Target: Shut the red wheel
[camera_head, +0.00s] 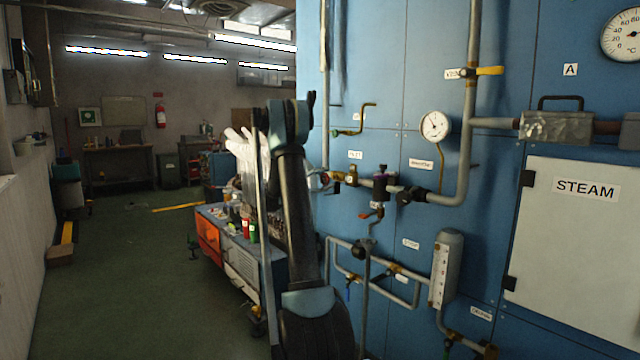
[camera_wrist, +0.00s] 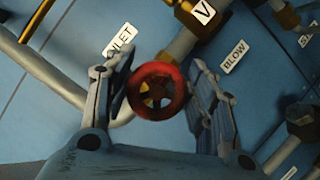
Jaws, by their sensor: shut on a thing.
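The red wheel (camera_wrist: 157,72) is a small round handwheel with a brassy centre, on the pipework of the blue panel. In the wrist view it sits between the two fingers of my gripper (camera_wrist: 163,95), which is shut on it, one finger at each side. In the head view the red wheel (camera_head: 325,178) is small and shows just right of my arm, at the left end of a horizontal pipe. My gripper's fingers cannot be made out in the head view.
In the wrist view, a brass valve fitting (camera_wrist: 205,12) is close above.

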